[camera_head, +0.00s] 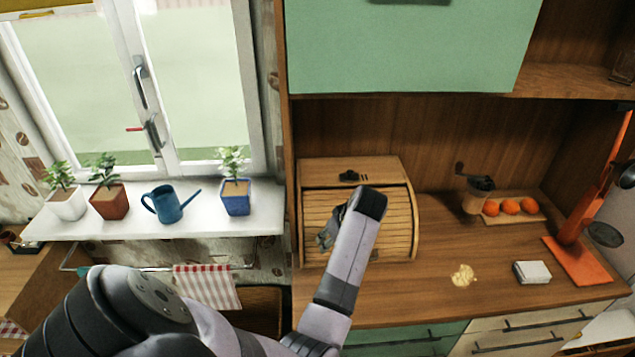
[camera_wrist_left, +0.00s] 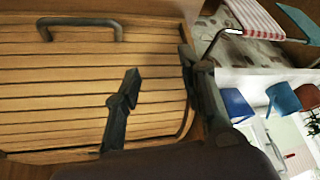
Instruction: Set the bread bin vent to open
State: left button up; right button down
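The wooden bread bin (camera_head: 403,222) stands on the counter against the back panel, its slatted roll front down. On its top face is a small black vent knob (camera_head: 348,176) with dark slots just right of it. My left gripper (camera_head: 328,232) is in front of the bin's slatted front at its left side, below the vent. In the left wrist view, its two dark fingers (camera_wrist_left: 160,62) are apart with nothing between them, over the slats. The bin's dark handle (camera_wrist_left: 80,27) shows there too; the vent does not. My forearm hides part of the bin's front. My right gripper is out of view.
Right of the bin are a grinder (camera_head: 474,195), a board with oranges (camera_head: 510,207), a yellowish spill (camera_head: 463,275), a white box (camera_head: 532,272) and an orange stand (camera_head: 578,262). The green cabinet (camera_head: 410,45) hangs above. Pots and a blue watering can (camera_head: 168,205) line the sill.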

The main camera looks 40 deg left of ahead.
pick_arm(q)
jog(key=s+d+f+m+t, duration=0.1)
jog(key=s+d+f+m, duration=0.2)
jog(key=s+m, duration=0.3)
jog(key=shift+s+d+f+t+h, duration=0.25)
jog(key=shift+s+d+t, duration=0.2)
jog(key=shift+s, duration=0.5)
jog(key=shift+o, duration=0.2)
